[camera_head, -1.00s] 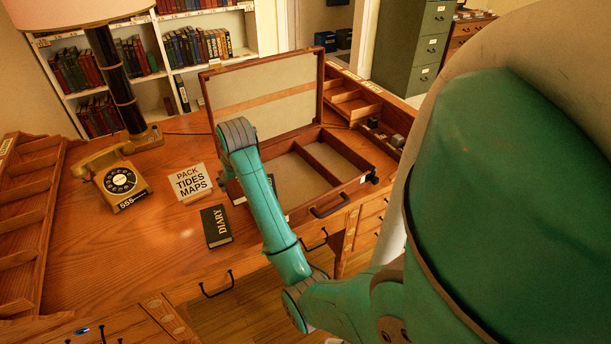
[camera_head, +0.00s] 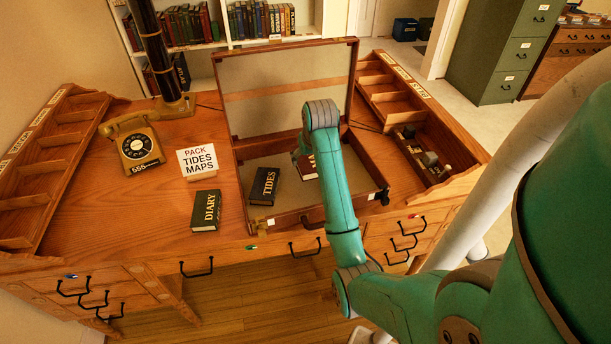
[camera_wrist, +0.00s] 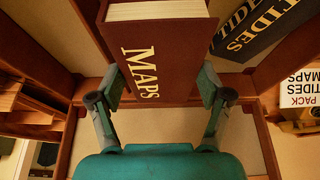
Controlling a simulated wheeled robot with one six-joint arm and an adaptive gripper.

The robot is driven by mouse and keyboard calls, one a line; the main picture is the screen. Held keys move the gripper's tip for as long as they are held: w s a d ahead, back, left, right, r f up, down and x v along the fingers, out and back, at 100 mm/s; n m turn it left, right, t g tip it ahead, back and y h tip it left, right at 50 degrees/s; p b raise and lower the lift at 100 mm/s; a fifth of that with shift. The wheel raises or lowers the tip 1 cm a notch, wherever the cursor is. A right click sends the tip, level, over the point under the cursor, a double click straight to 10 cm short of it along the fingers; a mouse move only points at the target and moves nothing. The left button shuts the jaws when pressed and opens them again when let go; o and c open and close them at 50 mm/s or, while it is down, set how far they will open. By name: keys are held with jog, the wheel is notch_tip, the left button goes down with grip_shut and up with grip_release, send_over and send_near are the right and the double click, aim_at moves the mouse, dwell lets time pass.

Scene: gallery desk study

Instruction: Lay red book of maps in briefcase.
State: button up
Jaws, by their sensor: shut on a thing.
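The red book MAPS (camera_head: 306,167) is mostly hidden behind my arm in the head view. In the wrist view the book (camera_wrist: 165,45) stands between the two fingers of my gripper (camera_wrist: 165,88), which is shut on it. The open briefcase (camera_head: 285,216) lies on the desk with its lid up at the back. My gripper (camera_head: 301,155) is over the briefcase, with the red book right of the dark TIDES book (camera_head: 264,187), which lies in the left part. I cannot tell whether the red book touches the briefcase floor.
A dark DIARY book (camera_head: 206,210) lies on the desk left of the briefcase. Behind it stands a sign reading PACK TIDES MAPS (camera_head: 197,161). A telephone (camera_head: 138,147) and a lamp (camera_head: 160,60) are further left. An organiser with small compartments (camera_head: 400,100) stands right of the briefcase.

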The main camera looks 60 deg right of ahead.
jog(key=shift+f, duration=3.4)
jog(key=shift+f, duration=0.2)
jog(key=o, duration=1.2)
jog(key=shift+r, duration=0.15)
